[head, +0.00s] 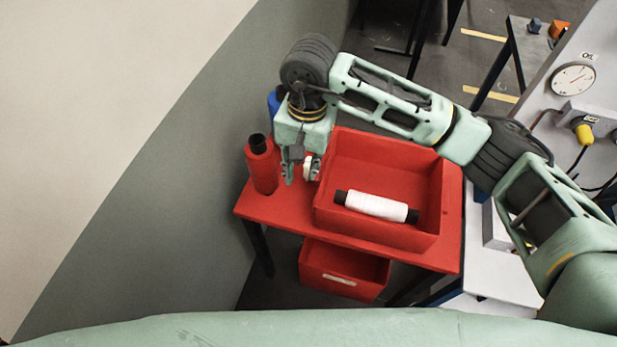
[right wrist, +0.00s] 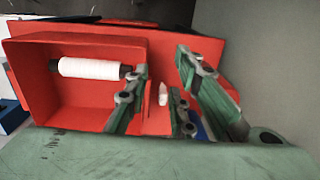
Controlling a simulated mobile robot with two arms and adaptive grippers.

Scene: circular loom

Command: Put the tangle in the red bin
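A small white clump, which looks like the tangle (head: 309,168), is at the left wall of the red tray on the red table. My right gripper (head: 300,172) points down beside the tray's left wall. In the right wrist view its fingers (right wrist: 161,68) are spread apart, with no clear grip on the clump. A red bin (head: 342,284) with a pale label stands below the table, and its inside looks empty. My left gripper is not in view.
The red tray (head: 334,222) holds a white bobbin (head: 376,206) with black ends. A red bobbin (head: 261,165) stands upright on the table (head: 288,222), left of my right gripper. A blue object (head: 273,103) is partly hidden behind my wrist. A grey wall borders the left.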

